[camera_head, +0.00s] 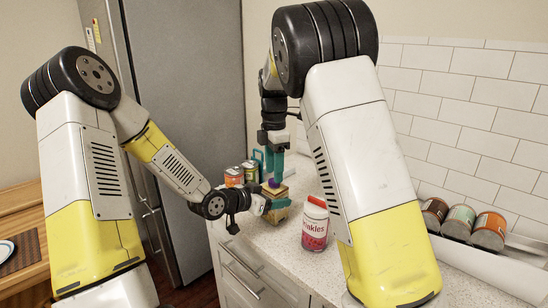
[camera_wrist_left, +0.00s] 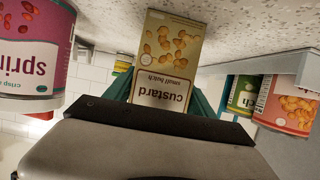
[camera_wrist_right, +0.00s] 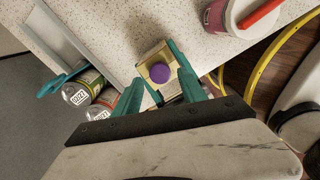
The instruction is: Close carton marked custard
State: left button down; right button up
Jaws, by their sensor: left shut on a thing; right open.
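The custard carton (camera_wrist_left: 164,62) is a tan box with a "custard small batch" label, upside down in the left wrist view. In the head view the carton (camera_head: 284,190) is near the counter's front edge. My left gripper (camera_head: 274,207) is shut on it from the side. A purple round cap (camera_wrist_right: 160,73) shows on the carton's top in the right wrist view; how tightly it sits cannot be told. My right gripper (camera_head: 272,172) points down from above, open, with its teal fingers on either side of the cap.
Several cans (camera_head: 460,222) sit by the tiled wall. A grey fridge (camera_head: 190,90) stands left.

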jog(key=shift+f, duration=1.3)
jog(key=shift+c, duration=0.4)
